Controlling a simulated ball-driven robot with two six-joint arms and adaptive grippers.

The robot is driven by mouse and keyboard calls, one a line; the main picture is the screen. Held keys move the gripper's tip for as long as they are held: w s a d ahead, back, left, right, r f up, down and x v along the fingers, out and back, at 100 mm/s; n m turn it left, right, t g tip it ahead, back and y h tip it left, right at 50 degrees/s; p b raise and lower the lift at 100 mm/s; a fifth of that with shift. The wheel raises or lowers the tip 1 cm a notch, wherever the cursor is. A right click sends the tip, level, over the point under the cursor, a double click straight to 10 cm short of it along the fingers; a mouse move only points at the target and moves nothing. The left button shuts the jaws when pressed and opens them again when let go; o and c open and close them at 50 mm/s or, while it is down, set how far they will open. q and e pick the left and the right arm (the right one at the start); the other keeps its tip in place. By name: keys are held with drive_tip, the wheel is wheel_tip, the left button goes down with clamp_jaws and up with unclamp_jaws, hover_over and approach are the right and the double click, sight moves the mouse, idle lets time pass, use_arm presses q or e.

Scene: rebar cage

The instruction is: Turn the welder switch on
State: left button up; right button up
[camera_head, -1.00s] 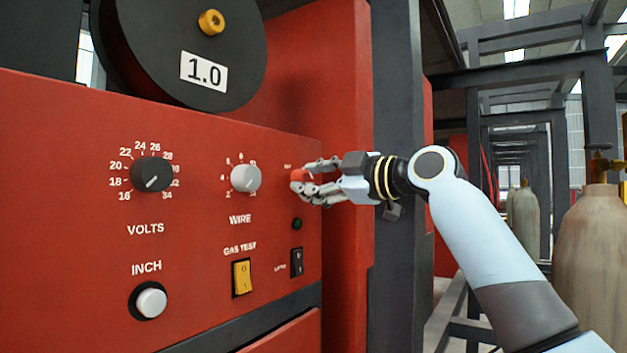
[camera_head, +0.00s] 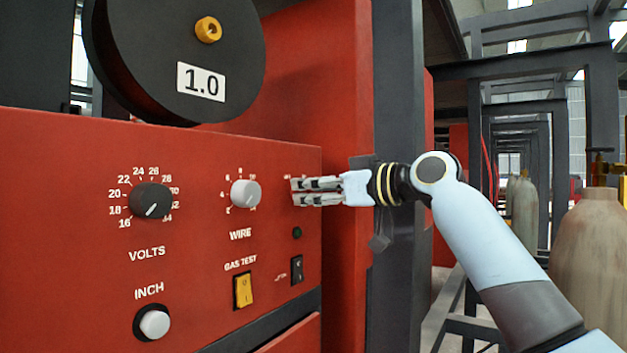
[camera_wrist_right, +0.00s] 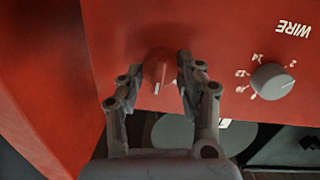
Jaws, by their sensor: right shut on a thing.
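The welder switch is a small red rotary knob (camera_wrist_right: 157,66) with a pale pointer mark, on the welder's red front panel (camera_head: 70,215). In the right wrist view it sits between the two fingers of my right gripper (camera_wrist_right: 158,70). In the head view my right gripper (camera_head: 302,191) reaches in from the right to the panel's upper right corner. Its fingers are shut on the knob and hide it there. The label above the knob is mostly covered. My left gripper is not in view.
Beside the switch are the WIRE knob (camera_head: 245,193), a green lamp (camera_head: 297,233), a black rocker switch (camera_head: 297,269) and the yellow GAS TEST switch (camera_head: 243,290). A dark post (camera_head: 398,110) stands close behind my right wrist. Gas cylinders (camera_head: 590,235) stand at right.

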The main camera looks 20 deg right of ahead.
drive_tip(key=shift+w+d+m+g+y+p, duration=0.1)
drive_tip(key=shift+m+g+y+p, duration=0.15)
drive_tip(key=shift+m+p, duration=1.25)
drive_tip(key=shift+m+g+y+p, duration=0.2)
drive_tip(key=shift+m+p, duration=0.4)
drive_tip(key=shift+m, duration=1.7)
drive_tip(key=o, duration=1.1)
drive_tip(key=shift+o, duration=0.2)
drive_tip(key=v, duration=1.2)
